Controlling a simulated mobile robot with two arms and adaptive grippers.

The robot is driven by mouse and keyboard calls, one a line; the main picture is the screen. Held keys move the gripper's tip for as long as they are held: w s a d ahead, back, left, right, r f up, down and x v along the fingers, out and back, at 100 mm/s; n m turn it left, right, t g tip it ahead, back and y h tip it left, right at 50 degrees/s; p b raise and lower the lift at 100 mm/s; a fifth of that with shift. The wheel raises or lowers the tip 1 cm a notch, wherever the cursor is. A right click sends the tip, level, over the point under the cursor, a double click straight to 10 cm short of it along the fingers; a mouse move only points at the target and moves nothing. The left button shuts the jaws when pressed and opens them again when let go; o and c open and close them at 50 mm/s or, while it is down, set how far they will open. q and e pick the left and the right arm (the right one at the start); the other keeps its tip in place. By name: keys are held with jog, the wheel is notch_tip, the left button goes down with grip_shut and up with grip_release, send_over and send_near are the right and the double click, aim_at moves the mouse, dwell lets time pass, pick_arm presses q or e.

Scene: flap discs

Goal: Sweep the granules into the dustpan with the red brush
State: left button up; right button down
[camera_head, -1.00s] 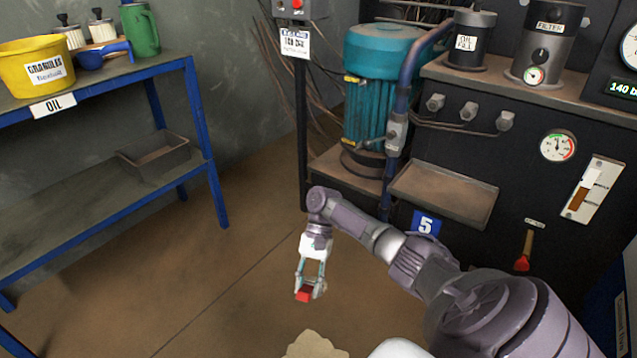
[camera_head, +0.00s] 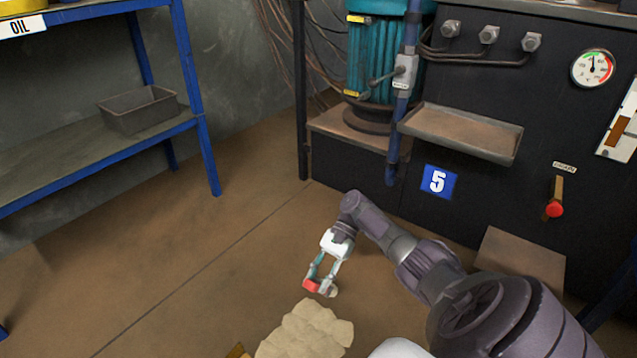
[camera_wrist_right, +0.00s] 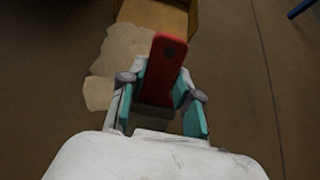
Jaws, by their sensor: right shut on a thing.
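My right gripper (camera_head: 322,288) is low over the floor, shut on the red brush (camera_head: 311,286). In the right wrist view the red brush (camera_wrist_right: 165,68) sticks out between the teal fingers of the gripper (camera_wrist_right: 161,92). The granules (camera_head: 306,330) are a pale tan patch on the brown floor, just below the gripper in the head view. In the right wrist view the granules (camera_wrist_right: 116,62) lie left of the brush. A yellowish dustpan (camera_wrist_right: 160,13) is beyond them at the top, and only its corner (camera_head: 237,351) shows in the head view. Brush contact with the granules cannot be told.
A blue-framed shelf (camera_head: 206,150) with a grey bin (camera_head: 140,108) stands at the left. A dark machine cabinet (camera_head: 470,205) with a drip tray (camera_head: 470,150) and a red-tipped handle (camera_head: 555,209) stands at the right. The floor (camera_head: 190,275) at left is clear.

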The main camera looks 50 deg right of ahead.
jog(key=shift+f+b, duration=1.6)
jog(key=shift+b, duration=0.1)
jog(key=shift+r+p, duration=0.2)
jog(key=shift+p, duration=0.4)
jog(key=shift+f, duration=0.2)
